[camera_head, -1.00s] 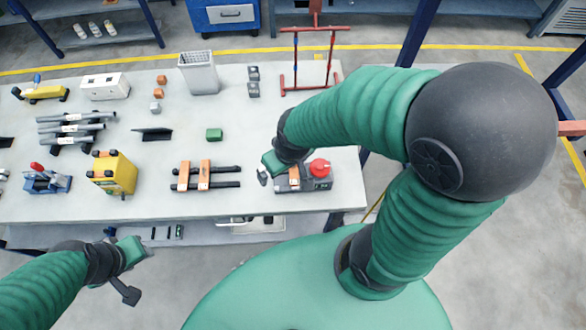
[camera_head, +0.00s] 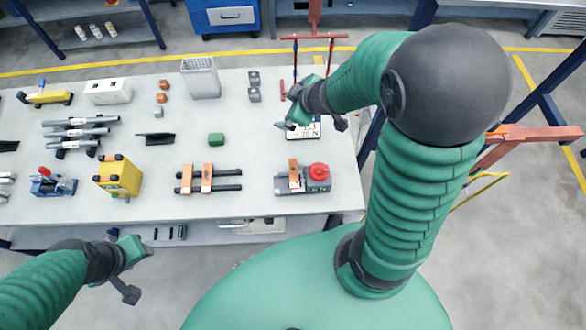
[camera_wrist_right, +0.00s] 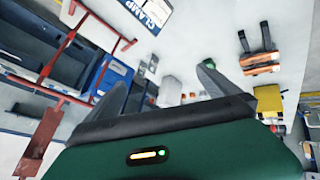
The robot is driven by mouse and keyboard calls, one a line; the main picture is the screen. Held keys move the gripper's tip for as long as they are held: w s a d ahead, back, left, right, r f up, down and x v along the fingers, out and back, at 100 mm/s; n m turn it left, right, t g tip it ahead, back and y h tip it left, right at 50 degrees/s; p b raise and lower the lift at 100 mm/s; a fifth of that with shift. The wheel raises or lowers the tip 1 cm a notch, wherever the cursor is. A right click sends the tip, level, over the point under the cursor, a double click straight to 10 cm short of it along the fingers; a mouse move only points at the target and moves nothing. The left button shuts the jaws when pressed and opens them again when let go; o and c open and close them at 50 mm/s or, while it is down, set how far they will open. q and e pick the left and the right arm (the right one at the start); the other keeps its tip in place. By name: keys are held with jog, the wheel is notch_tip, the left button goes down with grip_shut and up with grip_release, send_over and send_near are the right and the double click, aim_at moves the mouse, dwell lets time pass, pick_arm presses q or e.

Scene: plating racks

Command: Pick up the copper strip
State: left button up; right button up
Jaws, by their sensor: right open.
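Two copper strips (camera_head: 186,179) and (camera_head: 207,177) lie side by side across black rods at the table's front middle; these strips also show in the right wrist view (camera_wrist_right: 262,62). Another copper strip (camera_head: 293,174) sits on the grey clamp device (camera_head: 285,190) with a red knob, at the front right. My right gripper (camera_head: 291,122) is above the table behind that device, over a printed sign plate (camera_head: 303,131). In the right wrist view its fingers (camera_wrist_right: 158,88) are spread and empty. My left gripper (camera_head: 134,270) hangs in front of the table; its jaw gap is unclear.
A red frame (camera_head: 328,68) stands at the back right, close to my right gripper. A yellow box (camera_head: 120,177), a green block (camera_head: 216,139) and a grey bin (camera_head: 200,78) stand on the table.

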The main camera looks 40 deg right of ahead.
jog(key=s+n+g+y+p, duration=0.1)
jog(key=s+n+g+y, duration=0.1)
jog(key=s+n+y, duration=0.15)
jog(key=n+g, duration=0.2)
jog(key=g, duration=0.1)
send_near(294, 172)
jog(key=f+b, duration=0.2)
jog(key=b, duration=0.1)
jog(key=shift+w+d+g+y, duration=0.15)
jog(key=shift+w+g+y, duration=0.15)
jog(key=shift+w, duration=0.1)
jog(key=b+x, duration=0.2)
jog(key=x, duration=0.3)
jog(key=shift+a+f, duration=0.3)
jog(key=shift+w+f, duration=0.1)
jog(key=c, duration=1.6)
